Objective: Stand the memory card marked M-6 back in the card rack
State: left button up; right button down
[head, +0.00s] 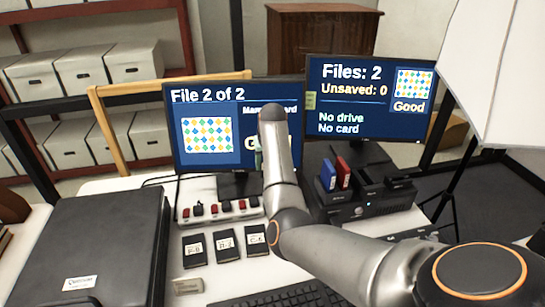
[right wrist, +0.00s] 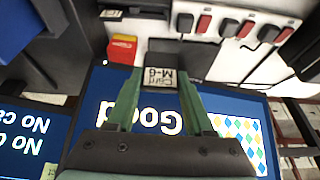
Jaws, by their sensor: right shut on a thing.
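The memory card (right wrist: 172,72), dark with a white label reading M-6, is between the green fingertips of my right gripper (right wrist: 160,92) in the right wrist view. The gripper is shut on the card's labelled end. I cannot tell for sure which thing is the card rack. My left gripper is out of view.
Several dark labelled cases (head: 228,246) lie on the white desk. A black unit (head: 370,203) holds a blue piece (head: 327,175) and a red piece (head: 343,172). A large black case (head: 95,240) is at left, a keyboard (head: 285,296) in front. The right monitor (head: 365,95) reads "No card".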

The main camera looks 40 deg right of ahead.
pick_arm(q)
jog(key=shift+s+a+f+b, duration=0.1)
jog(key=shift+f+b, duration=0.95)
jog(key=shift+b, duration=0.3)
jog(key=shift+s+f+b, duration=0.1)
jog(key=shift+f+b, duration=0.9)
jog(key=shift+b, duration=0.3)
pick_arm(e)
jog(key=shift+s+d+f, duration=0.15)
jog(key=shift+d+f, duration=0.25)
jog(key=shift+f, duration=1.75)
jog(key=shift+s+d+f, duration=0.2)
jog(key=shift+d+f, duration=0.15)
jog(key=shift+f, duration=1.75)
jog(key=shift+s+d+f, duration=0.15)
jog(key=shift+d+f, duration=0.25)
jog(key=shift+f, duration=1.75)
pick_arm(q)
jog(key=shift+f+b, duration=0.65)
pick_arm(e)
jog(key=shift+f, duration=1)
jog(key=shift+c, duration=1)
grip_release()
